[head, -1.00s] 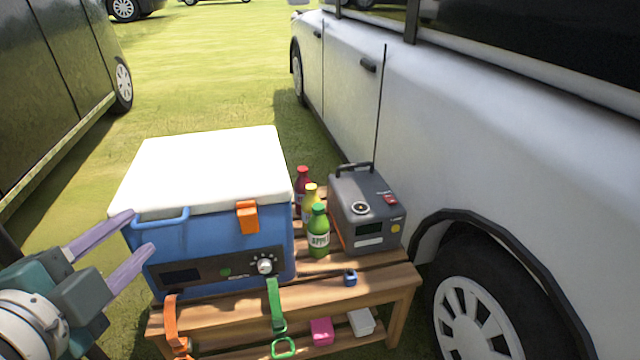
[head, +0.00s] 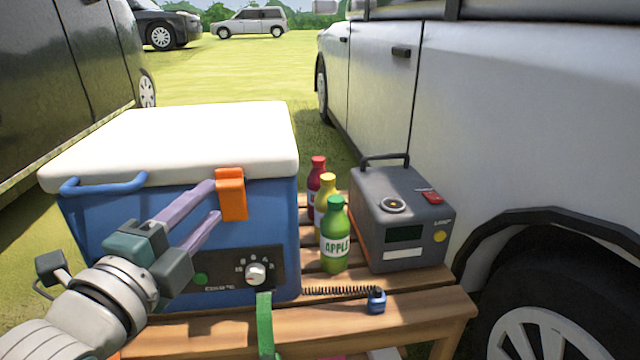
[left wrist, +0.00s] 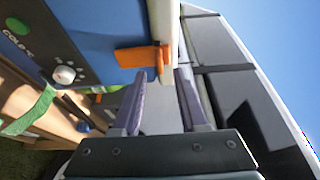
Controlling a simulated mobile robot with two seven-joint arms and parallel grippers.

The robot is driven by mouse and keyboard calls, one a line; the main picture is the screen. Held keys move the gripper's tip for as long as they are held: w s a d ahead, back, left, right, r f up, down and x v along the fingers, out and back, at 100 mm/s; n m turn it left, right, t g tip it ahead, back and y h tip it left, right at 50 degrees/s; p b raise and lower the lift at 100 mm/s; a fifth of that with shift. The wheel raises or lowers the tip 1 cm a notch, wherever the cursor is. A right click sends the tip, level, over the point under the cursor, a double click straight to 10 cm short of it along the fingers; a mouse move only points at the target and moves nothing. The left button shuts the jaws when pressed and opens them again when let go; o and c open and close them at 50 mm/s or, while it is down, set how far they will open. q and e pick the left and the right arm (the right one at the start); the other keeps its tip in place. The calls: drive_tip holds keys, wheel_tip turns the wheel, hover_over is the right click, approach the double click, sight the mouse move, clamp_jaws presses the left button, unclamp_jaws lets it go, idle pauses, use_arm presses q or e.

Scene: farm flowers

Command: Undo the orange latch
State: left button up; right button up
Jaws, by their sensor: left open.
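The orange latch (head: 231,194) sits at the front right of the blue cooler (head: 110,212), its top against the edge of the white lid (head: 190,140). The lid lies flat on the cooler. My left gripper (head: 215,201) is open, its two purple fingers pointing at the latch from the left. In the left wrist view the latch (left wrist: 140,57) is just beyond the fingertips (left wrist: 163,75), and I cannot tell whether they touch it. Nothing is between the fingers. My right gripper is not in view.
The cooler stands on a wooden bench (head: 420,300). Red, yellow and green bottles (head: 334,240) and a grey box with a handle (head: 400,220) stand to its right. A green strap (head: 265,325) hangs in front. A white vehicle (head: 540,110) is close on the right.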

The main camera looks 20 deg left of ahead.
sight(225, 189)
use_arm(q)
drive_tip(key=shift+w+a+b, duration=0.2)
drive_tip(key=shift+w+b, duration=0.05)
drive_tip(key=shift+w, duration=0.8)
drive_tip(key=shift+w+a+b, duration=0.15)
drive_tip(key=shift+w+b, duration=0.1)
drive_tip(key=shift+w, duration=0.8)
clamp_jaws()
